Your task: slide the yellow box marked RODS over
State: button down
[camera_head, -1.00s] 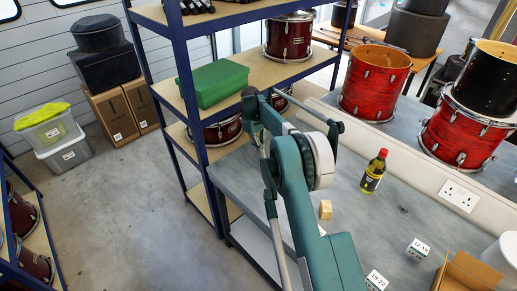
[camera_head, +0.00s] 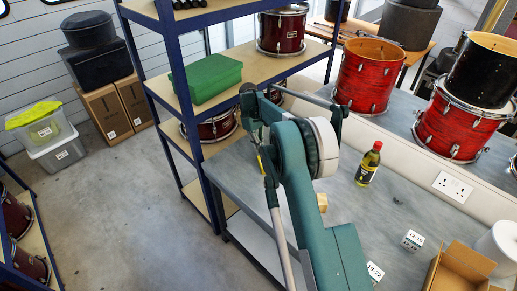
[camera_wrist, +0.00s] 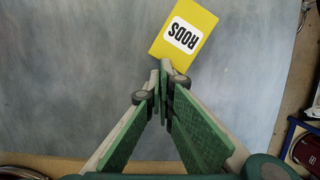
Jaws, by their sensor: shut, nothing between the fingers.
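The yellow box (camera_wrist: 198,17) lies on the grey bench top in the wrist view, at the top just right of centre. Its white label reads RODS, upside down, and the box is turned at a slant. My gripper (camera_wrist: 161,76) is shut with nothing between its fingers. The fingertips are at the box's near edge in the picture; I cannot tell whether they touch it. In the head view my arm covers the gripper, and I cannot make out the RODS label.
In the head view, a small tan block (camera_head: 323,202), a red-capped bottle (camera_head: 368,164), small white labelled boxes (camera_head: 412,240) and an open carton (camera_head: 460,268) stand on the bench. Red drums (camera_head: 366,75) stand behind. Blue-framed shelving (camera_head: 176,75) rises beside my arm.

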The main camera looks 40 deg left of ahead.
jog(key=d+b, duration=0.5)
jog(key=d, duration=1.4)
jog(key=shift+a+f+b, duration=0.1)
jog(key=shift+a+b, duration=0.25)
jog(key=shift+a, duration=0.55)
jog(key=shift+s+a, duration=0.1)
jog(key=shift+a, duration=1.05)
jog(key=v, duration=1)
jog(key=shift+d, duration=0.1)
jog(key=shift+d, duration=0.1)
